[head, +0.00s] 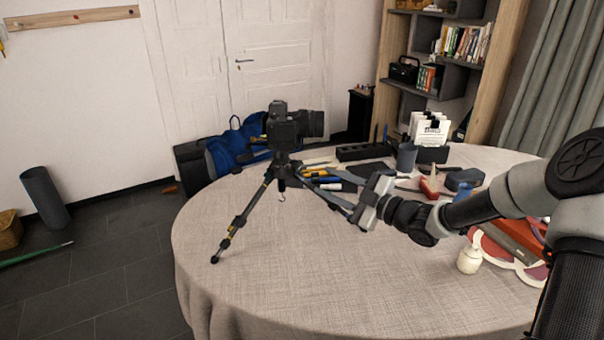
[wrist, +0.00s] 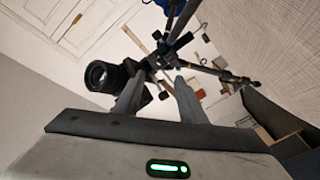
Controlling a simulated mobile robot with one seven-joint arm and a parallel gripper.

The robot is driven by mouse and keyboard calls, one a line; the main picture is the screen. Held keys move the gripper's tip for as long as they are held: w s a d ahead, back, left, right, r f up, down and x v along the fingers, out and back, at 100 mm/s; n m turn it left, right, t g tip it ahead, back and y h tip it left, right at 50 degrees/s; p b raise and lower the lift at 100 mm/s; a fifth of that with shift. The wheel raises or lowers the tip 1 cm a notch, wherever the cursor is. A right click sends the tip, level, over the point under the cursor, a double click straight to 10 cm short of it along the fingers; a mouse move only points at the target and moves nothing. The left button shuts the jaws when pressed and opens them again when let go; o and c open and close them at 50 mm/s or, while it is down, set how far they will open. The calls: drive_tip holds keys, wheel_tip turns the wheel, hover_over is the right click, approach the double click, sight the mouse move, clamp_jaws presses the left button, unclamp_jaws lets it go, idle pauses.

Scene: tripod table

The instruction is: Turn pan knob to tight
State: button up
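A black camera (head: 290,124) sits on a dark tripod (head: 240,221) standing on the table. In the wrist view the camera (wrist: 103,76) shows its lens at left, with the tripod (wrist: 183,20) behind the fingers. The tripod head (wrist: 160,60) lies beyond the fingertips. A small dark knob-like part (wrist: 163,95) shows between the fingers, but I cannot tell whether it is the pan knob. My gripper (head: 325,187) is to the right of the tripod head, pointing left at it. Its two fingers (wrist: 160,80) are apart, with nothing visibly held.
The round table (head: 300,290) has a light cloth and is clear at the front. A small white jar (head: 469,260) stands below my arm. A dark cup (head: 406,157), a black power strip (head: 364,151) and pens lie behind the gripper. A blue bag (head: 232,146) is beyond the table.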

sight(298, 169)
drive_tip(key=b+x, duration=0.1)
drive_tip(key=x, duration=0.8)
drive_tip(key=shift+w+a, duration=0.25)
drive_tip(key=shift+c, duration=0.3)
clamp_jaws()
drive_tip(key=m+p, duration=0.2)
drive_tip(key=shift+r+m, duration=0.1)
drive_tip(key=shift+m, duration=0.3)
drive_tip(key=shift+m+p, duration=1.05)
drive_tip(key=shift+m, duration=1.25)
